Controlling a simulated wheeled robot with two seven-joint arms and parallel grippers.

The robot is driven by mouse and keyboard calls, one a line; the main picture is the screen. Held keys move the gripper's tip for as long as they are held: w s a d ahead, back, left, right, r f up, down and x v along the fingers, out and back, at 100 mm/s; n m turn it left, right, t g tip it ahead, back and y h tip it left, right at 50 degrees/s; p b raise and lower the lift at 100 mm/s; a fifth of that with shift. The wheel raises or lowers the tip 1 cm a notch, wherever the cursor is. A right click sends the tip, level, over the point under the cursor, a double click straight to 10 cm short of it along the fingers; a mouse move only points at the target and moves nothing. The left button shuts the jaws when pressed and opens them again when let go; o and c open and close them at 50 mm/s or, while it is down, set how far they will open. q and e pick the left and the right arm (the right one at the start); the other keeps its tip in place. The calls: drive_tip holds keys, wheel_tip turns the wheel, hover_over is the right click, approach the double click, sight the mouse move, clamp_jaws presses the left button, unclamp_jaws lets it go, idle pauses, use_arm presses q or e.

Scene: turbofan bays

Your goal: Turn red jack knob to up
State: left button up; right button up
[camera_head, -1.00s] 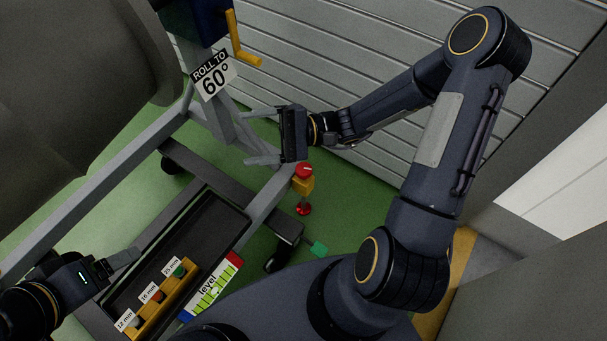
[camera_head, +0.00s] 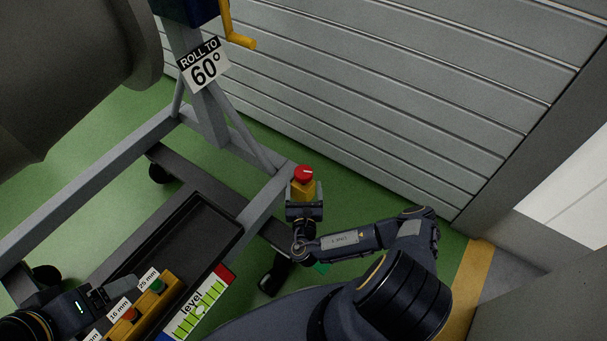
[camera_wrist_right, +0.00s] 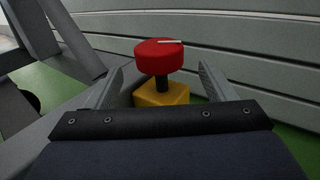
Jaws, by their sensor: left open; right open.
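The red jack knob (camera_head: 304,174) sits on top of a yellow block (camera_head: 303,190) at the corner of the grey stand frame. In the right wrist view the red knob (camera_wrist_right: 159,57) stands on a dark stem above the yellow block (camera_wrist_right: 163,92), with a white line on its top pointing to the right. My right gripper (camera_head: 304,190) is open, its fingers (camera_wrist_right: 160,85) spread on either side of the stem and block, apart from the knob. My left gripper (camera_head: 122,287) is open at the lower left, far from the knob, near the socket rack.
A black tray (camera_head: 190,235) lies on the frame. A yellow rack (camera_head: 150,300) with labelled sockets and a level card (camera_head: 200,305) are at its near end. A shuttered wall stands behind the knob.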

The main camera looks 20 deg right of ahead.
sight(304, 171)
drive_tip(key=b+x, duration=0.2)
drive_tip(key=x, duration=0.4)
drive_tip(key=shift+w+f, duration=0.1)
drive_tip(key=shift+w+d, duration=0.25)
drive_tip(key=shift+w, duration=0.3)
drive_tip(key=c, duration=1)
